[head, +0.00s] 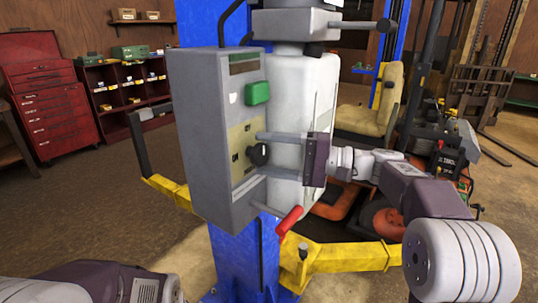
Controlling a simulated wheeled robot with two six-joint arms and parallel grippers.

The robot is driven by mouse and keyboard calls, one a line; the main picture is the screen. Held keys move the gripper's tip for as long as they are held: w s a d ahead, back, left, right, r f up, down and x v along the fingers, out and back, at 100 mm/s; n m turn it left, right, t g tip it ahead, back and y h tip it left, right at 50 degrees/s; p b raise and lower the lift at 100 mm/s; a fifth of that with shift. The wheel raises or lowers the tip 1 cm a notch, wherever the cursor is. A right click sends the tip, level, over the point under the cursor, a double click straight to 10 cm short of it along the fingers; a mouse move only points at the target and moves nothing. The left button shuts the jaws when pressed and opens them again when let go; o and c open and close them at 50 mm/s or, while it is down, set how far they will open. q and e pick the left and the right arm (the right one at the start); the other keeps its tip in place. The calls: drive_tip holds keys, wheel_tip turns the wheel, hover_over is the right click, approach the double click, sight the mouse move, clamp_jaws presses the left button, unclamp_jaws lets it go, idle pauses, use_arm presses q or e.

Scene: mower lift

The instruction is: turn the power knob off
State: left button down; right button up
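A grey control box (205,150) is fixed to the blue lift post. On its panel is a round black power knob (259,154), below a green button (257,93). My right gripper (260,154) comes in from the right. Its two grey fingers are spread, one above the knob and one below, with the tips close to the panel. The knob shows between them, and a gap is visible on both sides; I cannot tell whether the tips touch the panel. Part of my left arm shows at the bottom left; its gripper is out of view.
A red-handled lever (289,220) sticks out below the box. Yellow lift arms (345,257) spread from the blue post (237,262). An orange mower with a tan seat (368,113) stands behind my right arm. A red tool chest (50,95) and shelves are at the back left.

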drive_tip(key=v, duration=0.9)
drive_tip(key=shift+d, duration=0.1)
